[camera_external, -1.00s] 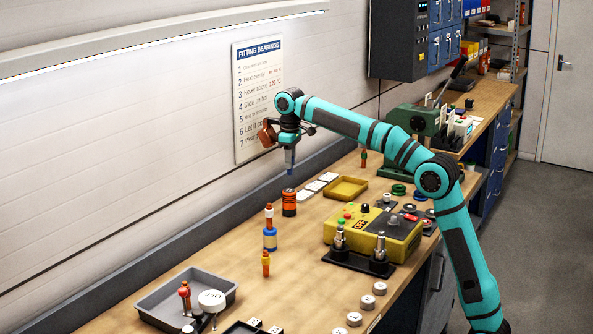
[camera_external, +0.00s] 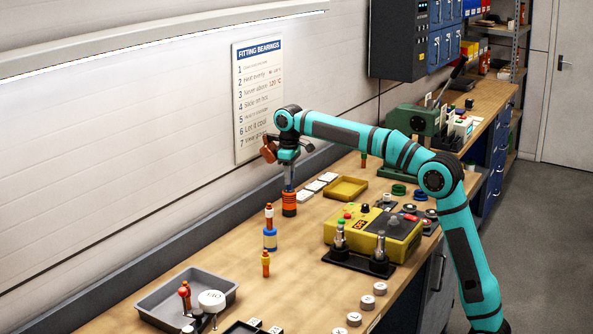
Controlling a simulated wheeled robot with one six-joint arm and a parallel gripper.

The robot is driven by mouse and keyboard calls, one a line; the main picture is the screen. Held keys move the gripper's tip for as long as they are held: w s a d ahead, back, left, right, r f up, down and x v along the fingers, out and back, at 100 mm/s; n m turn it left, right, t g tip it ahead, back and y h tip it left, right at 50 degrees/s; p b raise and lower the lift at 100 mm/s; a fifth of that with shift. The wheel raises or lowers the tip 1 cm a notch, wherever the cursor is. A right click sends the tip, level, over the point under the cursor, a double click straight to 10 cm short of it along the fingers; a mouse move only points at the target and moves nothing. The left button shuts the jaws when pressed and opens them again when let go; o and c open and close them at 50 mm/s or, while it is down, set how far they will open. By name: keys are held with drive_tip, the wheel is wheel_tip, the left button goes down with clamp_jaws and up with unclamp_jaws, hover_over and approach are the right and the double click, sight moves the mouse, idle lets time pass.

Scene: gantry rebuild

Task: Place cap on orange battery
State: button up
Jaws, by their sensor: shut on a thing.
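The orange battery (camera_external: 289,204), a short upright cylinder with dark bands, stands on the workbench near its wall side. My gripper (camera_external: 289,185) points straight down directly over it. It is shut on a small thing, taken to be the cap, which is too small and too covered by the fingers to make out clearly. The fingertips are at the battery's top; I cannot tell whether the held piece touches it or is just above.
White tiles (camera_external: 318,184) and a yellow tray (camera_external: 346,188) lie to the right. A yellow control box (camera_external: 375,232) and a grey tray (camera_external: 152,308) stand nearer.

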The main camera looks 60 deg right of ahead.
drive_tip(key=shift+f, duration=0.15)
drive_tip(key=o, duration=1)
wheel_tip(320, 180, up, 12)
drive_tip(key=shift+r, duration=0.15)
